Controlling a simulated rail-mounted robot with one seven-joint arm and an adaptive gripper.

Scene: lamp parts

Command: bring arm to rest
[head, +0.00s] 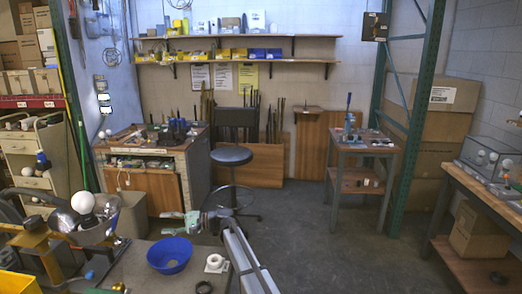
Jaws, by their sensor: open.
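My gripper (170,222) is in the lower middle of the head view, just behind the blue bowl, with its jaws pointing left. It is open and I see nothing between its fingers. My arm runs from it toward the lower right. A blue bowl (170,256) lies on the near grey table (135,277). A white ring-shaped part (215,263) lies to the right of the bowl, and a dark ring (204,287) lies nearer the front edge of the picture. A white bulb (83,203) sits at a silver bowl-shaped shade (62,220) on the left.
A round stool (231,155) stands behind my gripper, beside a cluttered wooden workbench (150,195). A small table with a blue-handled tool (349,116) is farther back. A bench (470,200) stands at the right. The grey floor (345,255) right of my arm is clear.

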